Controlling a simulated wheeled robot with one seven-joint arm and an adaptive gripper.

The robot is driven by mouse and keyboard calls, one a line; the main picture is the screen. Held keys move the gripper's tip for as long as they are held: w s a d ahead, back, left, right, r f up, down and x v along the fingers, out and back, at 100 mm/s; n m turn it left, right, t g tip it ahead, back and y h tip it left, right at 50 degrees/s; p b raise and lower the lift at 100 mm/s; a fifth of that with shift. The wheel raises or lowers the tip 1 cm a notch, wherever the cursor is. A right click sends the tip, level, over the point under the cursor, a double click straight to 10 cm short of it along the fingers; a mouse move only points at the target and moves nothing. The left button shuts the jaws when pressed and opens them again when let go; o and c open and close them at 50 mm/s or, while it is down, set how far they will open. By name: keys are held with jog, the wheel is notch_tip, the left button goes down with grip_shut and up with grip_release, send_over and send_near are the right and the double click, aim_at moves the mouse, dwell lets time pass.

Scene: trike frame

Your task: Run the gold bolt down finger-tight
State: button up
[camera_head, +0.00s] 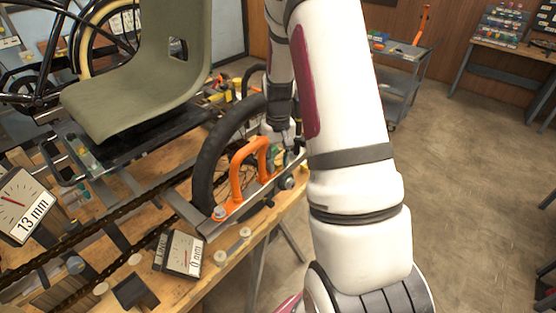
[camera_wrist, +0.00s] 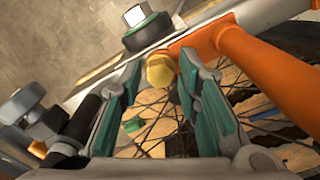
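The gold bolt (camera_wrist: 160,69) shows its hex head in the wrist view, seated where the orange bracket (camera_wrist: 250,60) meets the metal bar. My gripper (camera_wrist: 161,82) has its two teal-padded fingers spread, one on each side of the bolt head. A gap shows between the bolt and each finger, so I hold nothing. In the head view the orange bracket (camera_head: 250,165) stands on the bar beside the black wheel (camera_head: 206,165). My arm hides most of the gripper there, and I cannot make out the gold bolt.
A silver hex bolt on a dark green round base (camera_wrist: 148,30) sits just beyond the gold bolt. Wheel spokes (camera_wrist: 150,125) lie beneath the fingers. In the head view, dials reading 13 mm (camera_head: 22,205) and 0 mm (camera_head: 182,254) stand on the bench. Open floor lies right.

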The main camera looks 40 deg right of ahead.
jog(key=c, duration=0.6)
jog(key=shift+f+m, duration=0.1)
jog(key=shift+m, duration=0.8)
jog(key=shift+a+m+b, duration=0.1)
jog(key=shift+m+b, duration=0.25)
jog(key=shift+m, duration=0.45)
jog(key=o, duration=0.9)
jog(key=shift+o, duration=0.2)
